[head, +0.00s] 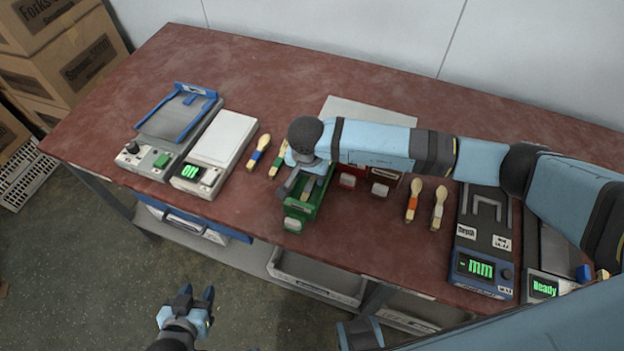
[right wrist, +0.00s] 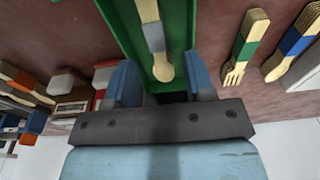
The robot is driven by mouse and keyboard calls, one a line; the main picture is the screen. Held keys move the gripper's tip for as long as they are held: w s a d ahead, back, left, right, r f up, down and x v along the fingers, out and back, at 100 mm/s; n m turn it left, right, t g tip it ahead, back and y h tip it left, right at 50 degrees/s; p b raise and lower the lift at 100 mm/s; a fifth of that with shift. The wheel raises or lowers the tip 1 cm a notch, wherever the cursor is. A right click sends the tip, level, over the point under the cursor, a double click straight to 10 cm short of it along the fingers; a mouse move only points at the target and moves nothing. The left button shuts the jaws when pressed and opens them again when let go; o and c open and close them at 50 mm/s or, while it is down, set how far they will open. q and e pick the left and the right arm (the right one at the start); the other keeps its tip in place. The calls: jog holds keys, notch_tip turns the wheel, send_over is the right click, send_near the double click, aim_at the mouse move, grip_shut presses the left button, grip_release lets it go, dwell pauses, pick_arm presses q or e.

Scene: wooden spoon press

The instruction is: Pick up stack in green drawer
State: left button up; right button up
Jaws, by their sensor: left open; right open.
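The green drawer (head: 293,215) stands on the table near its front edge, partly covered by my right arm. In the right wrist view the green drawer (right wrist: 120,22) holds a wooden stack (right wrist: 152,36) with a grey band, its rounded end towards my gripper. My right gripper (head: 303,187) is over the green drawer. In the right wrist view its open fingers (right wrist: 163,84) are on either side of the stack's rounded end, with a gap on each side; the height between them is hard to tell. My left gripper (head: 196,304) is open and empty, in front of the table and away from the drawer.
Wooden stacks with a blue band (head: 258,153) and a green band (head: 279,158) lie left of the drawer. Red drawers (head: 347,181) stand to its right, then stacks with orange (head: 413,200) and pale (head: 438,207) bands. A white scale (head: 222,138) is further left.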

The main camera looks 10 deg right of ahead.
aim_at(311, 181)
jog(key=shift+w+d+f, duration=0.1)
jog(key=shift+d+f, duration=0.05)
jog(key=shift+f, duration=1.55)
grip_shut()
jog(key=shift+r, duration=0.15)
